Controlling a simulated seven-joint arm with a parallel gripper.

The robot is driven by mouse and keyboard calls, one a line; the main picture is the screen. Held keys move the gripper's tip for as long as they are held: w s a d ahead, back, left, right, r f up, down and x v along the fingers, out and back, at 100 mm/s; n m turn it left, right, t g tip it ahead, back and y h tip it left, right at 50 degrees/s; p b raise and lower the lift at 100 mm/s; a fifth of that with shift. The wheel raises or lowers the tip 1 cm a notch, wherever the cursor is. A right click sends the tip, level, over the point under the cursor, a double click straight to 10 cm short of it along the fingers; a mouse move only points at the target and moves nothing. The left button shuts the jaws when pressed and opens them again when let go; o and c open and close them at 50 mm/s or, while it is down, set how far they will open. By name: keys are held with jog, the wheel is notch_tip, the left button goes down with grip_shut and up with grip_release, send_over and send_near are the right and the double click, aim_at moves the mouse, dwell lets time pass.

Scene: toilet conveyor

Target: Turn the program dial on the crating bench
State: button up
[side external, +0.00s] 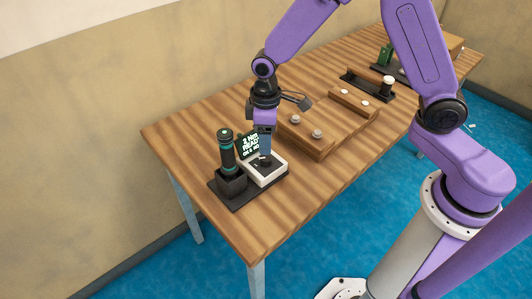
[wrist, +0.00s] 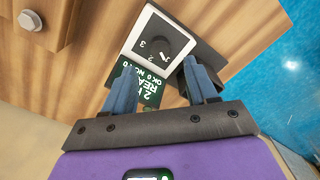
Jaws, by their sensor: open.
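In the side view the white housing (side external: 276,176) sits on a dark base plate near the bench's left end. My gripper (side external: 264,155) points down just above the housing and partly hides the dial there. In the wrist view my gripper (wrist: 156,70) is open and empty, its blue fingers apart, with the dial beyond and between the tips. I cannot tell whether a finger touches it.
A dark cylinder with green bands (side external: 226,152) stands in a black holder just left of the dial. Wooden blocks with round knobs (side external: 317,134) lie behind to the right. The wooden bench top (side external: 185,130) is clear at its left end.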

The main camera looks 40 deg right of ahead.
aim_at(266, 157)
notch_tip(266, 157, down, 6)
jog(key=shift+f, duration=0.25)
jog(key=c, duration=1.1)
jog(key=shift+o, duration=0.2)
jog(key=shift+m, duration=0.3)
jog(key=m, duration=0.5)
jog(key=shift+m, duration=0.3)
jog(key=m, duration=0.5)
jog(key=shift+m, duration=0.4)
